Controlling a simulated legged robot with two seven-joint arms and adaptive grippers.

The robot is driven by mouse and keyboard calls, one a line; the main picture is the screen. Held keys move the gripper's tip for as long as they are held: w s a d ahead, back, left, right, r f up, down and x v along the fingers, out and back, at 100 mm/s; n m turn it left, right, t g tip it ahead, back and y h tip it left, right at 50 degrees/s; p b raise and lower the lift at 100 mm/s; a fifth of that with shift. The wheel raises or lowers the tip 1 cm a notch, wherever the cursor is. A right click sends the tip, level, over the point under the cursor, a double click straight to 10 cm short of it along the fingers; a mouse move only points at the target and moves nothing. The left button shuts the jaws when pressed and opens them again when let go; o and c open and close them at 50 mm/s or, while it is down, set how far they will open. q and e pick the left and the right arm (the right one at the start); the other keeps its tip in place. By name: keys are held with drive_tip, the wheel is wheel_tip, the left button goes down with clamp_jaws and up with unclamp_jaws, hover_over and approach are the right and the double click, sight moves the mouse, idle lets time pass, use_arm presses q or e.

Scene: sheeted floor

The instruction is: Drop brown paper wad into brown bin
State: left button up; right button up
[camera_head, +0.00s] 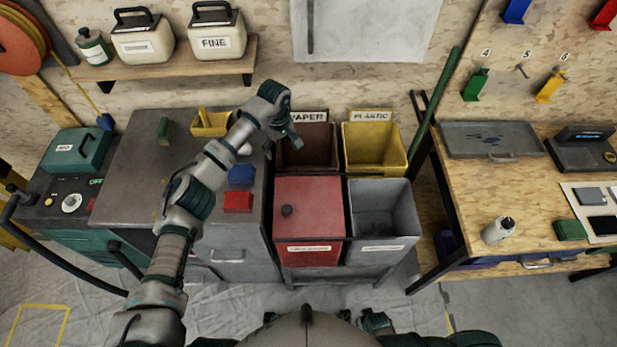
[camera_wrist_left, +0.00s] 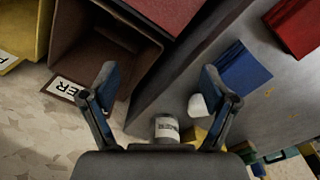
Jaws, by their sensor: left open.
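The brown bin (camera_head: 322,162), with a sign reading PAPER above it, stands at the back left of a group of bins. It also shows in the wrist view (camera_wrist_left: 147,55), at upper left. My left gripper (camera_head: 283,147) is over the bin's left side, near the cabinet edge. In the wrist view my left gripper (camera_wrist_left: 157,76) has its fingers wide apart with nothing between them. I cannot make out a brown paper wad in either view; the inside of the bin is dark and partly hidden by the gripper.
A yellow bin (camera_head: 373,146), a red lidded bin (camera_head: 315,215) and a grey bin (camera_head: 383,210) adjoin the brown one. The grey cabinet (camera_head: 135,185) at left bears a blue block (camera_head: 241,175), a red block (camera_head: 238,202) and a small white object (camera_wrist_left: 198,107).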

use_arm(q)
drive_tip(key=s+a+r+m+p, duration=0.2)
drive_tip(key=s+a+m, duration=0.2)
drive_tip(key=s+a, duration=0.3)
drive_tip(key=shift+s+a+p, duration=0.3)
drive_tip(key=shift+s+a, duration=0.05)
drive_tip(key=shift+a, duration=0.55)
